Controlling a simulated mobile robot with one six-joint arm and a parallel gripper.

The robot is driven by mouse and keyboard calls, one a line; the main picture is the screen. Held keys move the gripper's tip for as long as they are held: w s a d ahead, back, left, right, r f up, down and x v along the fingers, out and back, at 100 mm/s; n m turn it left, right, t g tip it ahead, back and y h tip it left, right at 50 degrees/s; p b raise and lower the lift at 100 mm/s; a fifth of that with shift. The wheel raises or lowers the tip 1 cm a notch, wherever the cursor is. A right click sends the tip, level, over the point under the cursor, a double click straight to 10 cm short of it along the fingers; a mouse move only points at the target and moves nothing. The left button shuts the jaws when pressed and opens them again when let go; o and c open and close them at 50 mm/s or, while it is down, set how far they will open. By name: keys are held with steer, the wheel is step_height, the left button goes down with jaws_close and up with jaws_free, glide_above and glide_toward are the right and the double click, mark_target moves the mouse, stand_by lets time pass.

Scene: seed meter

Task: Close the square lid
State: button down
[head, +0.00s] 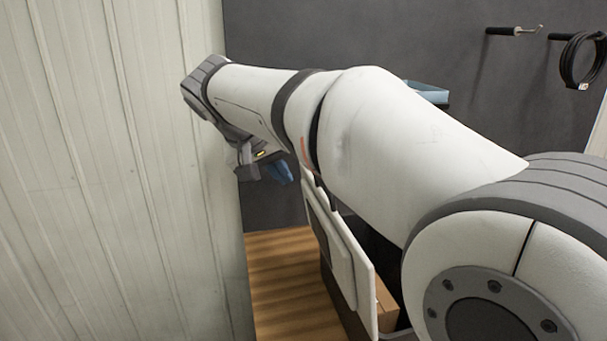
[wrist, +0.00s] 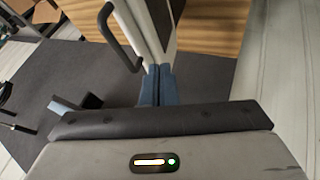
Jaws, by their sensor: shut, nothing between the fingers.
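The square lid (head: 353,268) is a pale panel standing up on edge in the head view, with a raised square on its left face. Beside its right side is a dark opening (head: 377,250), partly hidden by my arm. My gripper (head: 284,174) has blue fingers and hangs to the left of and beyond the lid. In the wrist view my gripper (wrist: 157,72) is shut and empty. Its tips are close to the lower end of a pale upright panel (wrist: 158,30), probably the lid; I cannot tell whether they touch. A black handle (wrist: 122,42) shows left of that panel.
A wooden surface (head: 285,285) lies below, left of the lid. A pale ribbed wall (head: 110,180) stands close to my gripper on the left. A black cable coil (head: 572,62) hangs on the dark back wall (head: 390,35). A blue tray (head: 428,92) shows behind my arm.

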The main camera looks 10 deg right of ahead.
steer(key=shift+w+d+f+p, duration=0.2)
steer(key=shift+d+f, duration=0.15)
steer(key=shift+d, duration=0.5)
steer(key=shift+w+d+f+p, duration=0.1)
steer(key=shift+d+f+p, duration=0.2)
steer(key=shift+d, duration=0.6)
steer(key=shift+w+d+f+p, duration=0.15)
steer(key=shift+d+f, duration=0.2)
steer(key=shift+d, duration=0.5)
steer(key=shift+d+r, duration=0.15)
